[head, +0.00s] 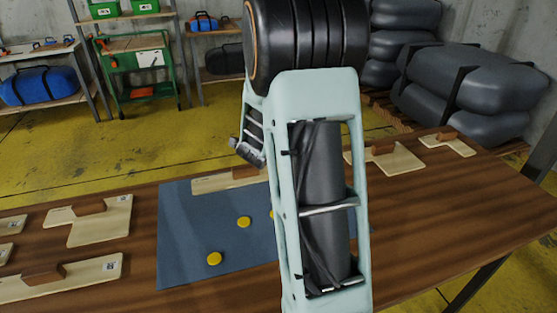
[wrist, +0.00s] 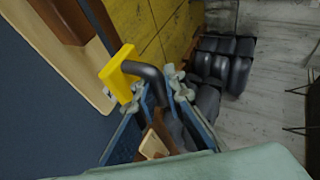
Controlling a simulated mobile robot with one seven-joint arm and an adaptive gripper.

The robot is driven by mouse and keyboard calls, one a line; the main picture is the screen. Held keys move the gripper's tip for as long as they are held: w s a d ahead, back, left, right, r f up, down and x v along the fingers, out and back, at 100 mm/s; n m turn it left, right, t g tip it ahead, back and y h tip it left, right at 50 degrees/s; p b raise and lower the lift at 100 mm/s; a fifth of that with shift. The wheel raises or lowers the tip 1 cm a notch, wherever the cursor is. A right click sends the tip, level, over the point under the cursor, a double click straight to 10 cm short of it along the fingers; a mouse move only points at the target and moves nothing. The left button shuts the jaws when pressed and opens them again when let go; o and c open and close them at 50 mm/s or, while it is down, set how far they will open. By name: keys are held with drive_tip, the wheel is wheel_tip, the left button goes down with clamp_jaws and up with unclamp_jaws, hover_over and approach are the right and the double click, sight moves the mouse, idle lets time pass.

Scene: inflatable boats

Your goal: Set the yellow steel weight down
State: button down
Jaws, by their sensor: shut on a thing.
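The yellow steel weight (wrist: 118,72) shows in the wrist view as a yellow block with a dark bent handle (wrist: 147,76). My gripper (wrist: 155,88) is shut on it at the dark handle, between its two blue fingers with grey tips. The weight appears tilted. Behind it is the dark blue mat (wrist: 45,95), and I cannot tell the gap between them. In the head view my arm hides the weight and the fingertips.
The blue mat (head: 185,230) lies on the brown table (head: 440,220), with yellow discs (head: 214,259) on it. Pale wooden boards with brown blocks (head: 105,222) lie around it. The table's right part is mostly bare. Grey rolled boats (head: 470,85) and shelves stand behind.

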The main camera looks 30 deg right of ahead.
drive_tip(key=f, duration=0.2)
drive_tip(key=f+b, duration=0.1)
drive_tip(key=shift+s+d+f, duration=0.25)
drive_tip(key=shift+s+d, duration=0.1)
drive_tip(key=shift+f, duration=0.2)
drive_tip(key=shift+f, duration=0.1)
drive_tip(key=c, duration=2)
unclamp_jaws()
drive_tip(key=shift+a+f, duration=0.1)
